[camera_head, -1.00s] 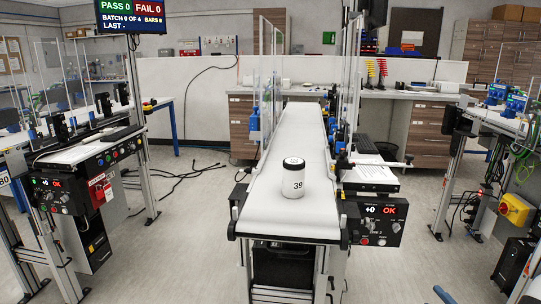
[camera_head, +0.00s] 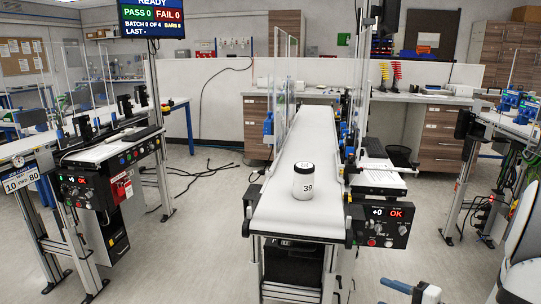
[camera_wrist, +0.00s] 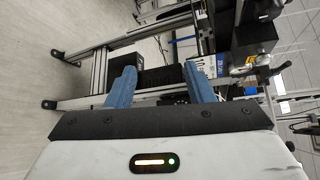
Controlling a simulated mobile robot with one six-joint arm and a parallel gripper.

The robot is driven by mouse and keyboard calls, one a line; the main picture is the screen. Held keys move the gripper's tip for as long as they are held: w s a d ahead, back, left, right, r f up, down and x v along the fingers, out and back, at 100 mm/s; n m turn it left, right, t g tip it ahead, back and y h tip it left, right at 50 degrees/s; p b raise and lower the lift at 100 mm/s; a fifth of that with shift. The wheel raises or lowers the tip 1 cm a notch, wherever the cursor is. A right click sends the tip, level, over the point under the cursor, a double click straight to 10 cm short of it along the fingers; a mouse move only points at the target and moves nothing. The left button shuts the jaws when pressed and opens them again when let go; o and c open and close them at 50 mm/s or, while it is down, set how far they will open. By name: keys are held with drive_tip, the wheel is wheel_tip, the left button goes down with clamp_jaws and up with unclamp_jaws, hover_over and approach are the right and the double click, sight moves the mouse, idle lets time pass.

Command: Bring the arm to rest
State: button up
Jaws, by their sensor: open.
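My gripper (camera_wrist: 161,84) shows in the wrist view with its two blue fingers spread apart and nothing between them. In the head view, my gripper (camera_head: 411,291) is at the bottom edge, right of the middle conveyor's near end, partly cut off by the frame. A pale part of my arm shows at the right edge. My gripper is apart from the white jar with a black lid (camera_head: 303,182), marked 39, which stands upright on the middle conveyor belt (camera_head: 290,217).
A control box (camera_head: 382,222) reading OK is on the middle conveyor's right side. A left conveyor (camera_head: 100,152) and a right bench (camera_head: 505,122) flank it. Cables (camera_head: 200,178) lie on the floor. Open floor (camera_head: 195,240) lies between the left and middle conveyors.

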drive_tip(key=s+a+r+n+g+p, duration=0.2)
drive_tip(key=s+a+r+n+g, duration=0.25)
drive_tip(key=a, duration=0.35)
drive_tip(key=s+a+r+n+g+p, duration=0.3)
drive_tip(key=s+a+g, duration=0.1)
drive_tip(key=a+g, duration=0.25)
drive_tip(key=s+a+r+n+t+h+p, duration=0.1)
drive_tip(key=s+r+n+h+p, duration=0.3)
drive_tip(key=r+h, duration=0.6)
drive_tip(key=shift+s+a+n+t+p, duration=0.35)
drive_tip(key=shift+s+n, duration=0.3)
drive_tip(key=shift+s, duration=0.25)
drive_tip(key=shift+d+r, duration=0.1)
drive_tip(key=shift+c, duration=0.2)
